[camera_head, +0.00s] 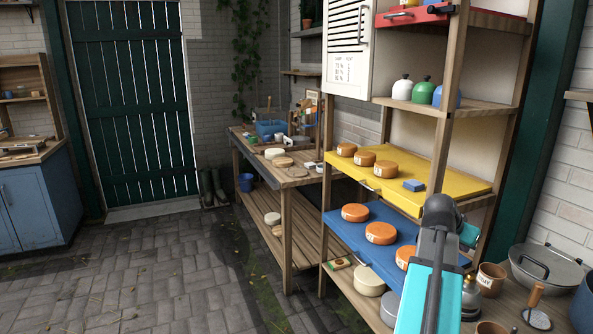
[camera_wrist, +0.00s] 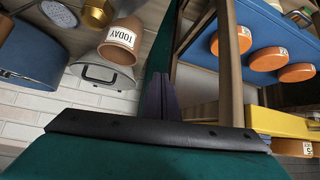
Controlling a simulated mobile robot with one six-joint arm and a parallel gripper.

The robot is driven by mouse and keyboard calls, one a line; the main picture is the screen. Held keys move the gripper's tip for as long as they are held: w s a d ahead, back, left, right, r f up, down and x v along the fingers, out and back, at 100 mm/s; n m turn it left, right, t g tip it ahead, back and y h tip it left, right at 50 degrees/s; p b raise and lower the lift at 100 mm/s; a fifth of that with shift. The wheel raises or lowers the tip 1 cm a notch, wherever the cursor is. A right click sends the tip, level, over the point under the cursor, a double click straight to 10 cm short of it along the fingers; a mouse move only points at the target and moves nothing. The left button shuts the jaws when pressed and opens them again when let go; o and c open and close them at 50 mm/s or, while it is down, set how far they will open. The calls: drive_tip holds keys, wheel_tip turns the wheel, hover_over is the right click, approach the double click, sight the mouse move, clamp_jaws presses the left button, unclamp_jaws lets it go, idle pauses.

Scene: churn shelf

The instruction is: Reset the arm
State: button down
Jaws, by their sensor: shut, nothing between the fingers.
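My arm (camera_head: 428,285) reaches up from the bottom of the head view, in front of the right side of the shelf, and bends at a dark joint. In the wrist view my gripper (camera_wrist: 160,97) shows as two dark fingers close together, with nothing between them. The fingers are apart from the shelf goods. In the head view the arm hides part of the blue shelf, and I cannot make out the fingertips there.
The shelf has a yellow board (camera_head: 455,184) and a blue board (camera_head: 345,236) with orange cheeses. A TODAY pot (camera_head: 491,279) and a lidded pan (camera_head: 545,268) stand right of the arm. A wooden workbench (camera_head: 290,178) stands behind. The paved floor at left is clear.

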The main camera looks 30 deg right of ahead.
drive_tip(key=w+a+f+n+t+y, duration=0.1)
drive_tip(key=w+a+f+n+y, duration=0.15)
drive_tip(key=w+a+f, duration=0.95)
drive_tip(key=w+a+f+n+y, duration=0.1)
drive_tip(key=w+a+f+n, duration=0.2)
drive_tip(key=w+a+f, duration=0.85)
drive_tip(key=s+a+f+n+y, duration=0.2)
drive_tip(key=a+f, duration=0.6)
drive_tip(key=f, duration=0.4)
drive_tip(key=s+a+f+n+g+y, duration=0.1)
drive_tip(key=s+a+f+n, duration=0.15)
drive_tip(key=a+f, duration=0.65)
drive_tip(key=s+a+f+n+g+y, duration=0.15)
drive_tip(key=s+a+f, duration=0.35)
drive_tip(key=a, duration=0.6)
drive_tip(key=s+a+f+n+g, duration=0.2)
drive_tip(key=s+a+f+n, duration=0.1)
drive_tip(key=s+a+f, duration=0.2)
drive_tip(key=s+a+f+n+g+y, duration=0.1)
drive_tip(key=s+a+f+n, duration=0.2)
drive_tip(key=s+a+f, duration=0.2)
drive_tip(key=s+a, duration=0.3)
drive_tip(key=s, duration=0.4)
drive_tip(key=shift+a+f+g, duration=0.2)
drive_tip(key=shift+a+g, duration=0.15)
drive_tip(key=shift+a, duration=0.05)
